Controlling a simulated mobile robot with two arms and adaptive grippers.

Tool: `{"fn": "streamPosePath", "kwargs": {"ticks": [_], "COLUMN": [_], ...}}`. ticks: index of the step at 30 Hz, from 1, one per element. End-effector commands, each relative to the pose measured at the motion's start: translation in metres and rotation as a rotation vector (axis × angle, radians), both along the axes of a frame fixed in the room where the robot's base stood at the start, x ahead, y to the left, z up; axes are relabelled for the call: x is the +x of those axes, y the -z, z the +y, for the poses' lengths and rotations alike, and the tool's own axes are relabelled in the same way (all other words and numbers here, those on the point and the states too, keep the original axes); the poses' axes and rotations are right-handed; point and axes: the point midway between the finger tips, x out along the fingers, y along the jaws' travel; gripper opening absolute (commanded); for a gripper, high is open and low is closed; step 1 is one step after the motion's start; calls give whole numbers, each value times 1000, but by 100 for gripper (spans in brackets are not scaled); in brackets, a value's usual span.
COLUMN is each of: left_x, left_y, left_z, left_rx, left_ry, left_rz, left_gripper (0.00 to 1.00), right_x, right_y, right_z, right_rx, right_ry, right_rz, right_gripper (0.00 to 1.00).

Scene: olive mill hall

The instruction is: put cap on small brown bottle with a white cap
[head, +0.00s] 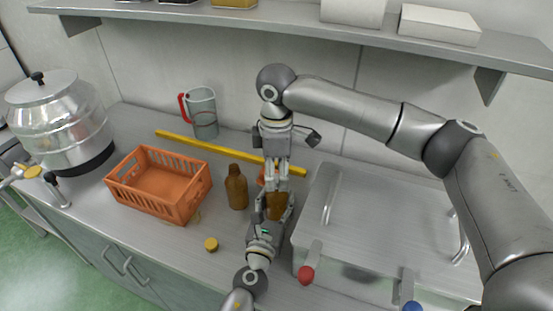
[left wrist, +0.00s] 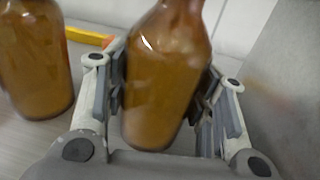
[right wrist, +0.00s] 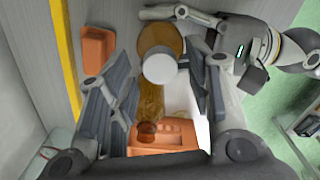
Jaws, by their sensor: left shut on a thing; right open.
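My left gripper (head: 268,228) is shut on a brown bottle (head: 277,205), which is upright and also fills the middle of the left wrist view (left wrist: 165,90). My right gripper (head: 277,180) comes down from above and is open over that bottle's top. In the right wrist view a round white cap (right wrist: 160,68) lies between the open fingers, in line with the held bottle (right wrist: 160,38). I cannot tell whether it is seated on the neck. A second brown bottle (head: 237,188) stands just left, uncapped, and shows in the left wrist view (left wrist: 35,60).
An orange crate (head: 190,205) stands left, with a yellow cap (head: 211,244) in front. A yellow bar (head: 205,146) lies behind, near a red-handled jug (head: 202,112). A metal lidded tub (head: 380,215) stands close on the right. A shelf (head: 300,22) runs above.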

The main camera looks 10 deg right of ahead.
Motion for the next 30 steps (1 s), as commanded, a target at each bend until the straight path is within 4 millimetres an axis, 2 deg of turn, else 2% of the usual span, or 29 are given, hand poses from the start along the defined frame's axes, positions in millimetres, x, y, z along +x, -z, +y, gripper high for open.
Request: {"fn": "streamPosePath", "kwargs": {"ticks": [4, 13, 24, 30], "left_x": [0, 0, 0, 0], "left_y": [1, 1, 1, 0], "left_z": [0, 0, 0, 0], "left_rx": [0, 0, 0, 0], "left_ry": [0, 0, 0, 0], "left_rz": [1, 1, 1, 1], "left_gripper": [0, 0, 0, 0], "right_x": [0, 0, 0, 0], "right_y": [11, 12, 12, 12], "right_z": [0, 0, 0, 0], "right_rx": [0, 0, 0, 0], "right_ry": [0, 0, 0, 11], "right_rz": [0, 0, 0, -1], "right_gripper": [47, 47, 0, 0]}}
